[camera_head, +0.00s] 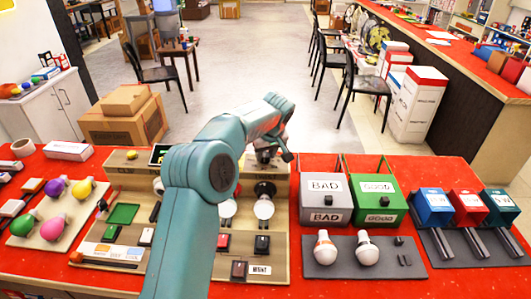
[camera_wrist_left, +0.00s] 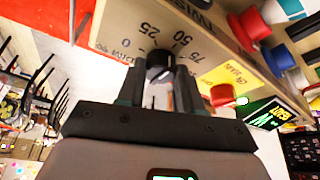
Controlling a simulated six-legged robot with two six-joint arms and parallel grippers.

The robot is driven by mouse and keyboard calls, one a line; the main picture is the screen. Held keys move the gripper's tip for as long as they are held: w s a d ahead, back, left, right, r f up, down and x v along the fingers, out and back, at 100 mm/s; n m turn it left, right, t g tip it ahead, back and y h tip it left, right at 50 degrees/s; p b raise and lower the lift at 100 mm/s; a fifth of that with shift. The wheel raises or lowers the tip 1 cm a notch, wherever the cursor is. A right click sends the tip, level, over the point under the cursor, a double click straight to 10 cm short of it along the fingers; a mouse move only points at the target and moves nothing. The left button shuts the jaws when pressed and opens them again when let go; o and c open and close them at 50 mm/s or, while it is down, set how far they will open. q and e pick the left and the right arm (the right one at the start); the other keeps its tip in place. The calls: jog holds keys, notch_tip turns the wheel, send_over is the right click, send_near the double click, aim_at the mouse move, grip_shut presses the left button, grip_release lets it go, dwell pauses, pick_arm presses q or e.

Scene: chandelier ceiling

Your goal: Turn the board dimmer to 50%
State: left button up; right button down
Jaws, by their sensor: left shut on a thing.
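The black dimmer knob (camera_wrist_left: 160,62) sits on the upright face of the wooden board (camera_wrist_left: 120,30), by a printed scale with 0, 25, 50 and 75. My left gripper (camera_wrist_left: 158,88) is shut on the knob, one finger on each side. I cannot tell which number the knob points at. In the head view my left arm reaches over the wooden board (camera_head: 118,172), with the left gripper (camera_head: 268,155) at its raised back part. The knob is hidden there by the arm. My right gripper is not in view.
A grey BAD bin (camera_head: 325,187) and a green GOOD bin (camera_head: 378,187) stand right of the board. Two bulbs (camera_head: 367,250) lie on a dark mat in front. Coloured bulbs (camera_head: 55,190) lie at left.

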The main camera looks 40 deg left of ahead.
pick_arm(q)
jog(key=shift+w+a+r, duration=0.1)
jog(key=shift+a+r, duration=0.05)
jog(key=shift+r, duration=0.1)
jog(key=o, duration=1)
jog(key=shift+o, duration=0.2)
jog(key=shift+f, duration=0.25)
jog(key=shift+r, duration=0.15)
jog(key=v, duration=1.6)
jog(key=shift+p, duration=0.3)
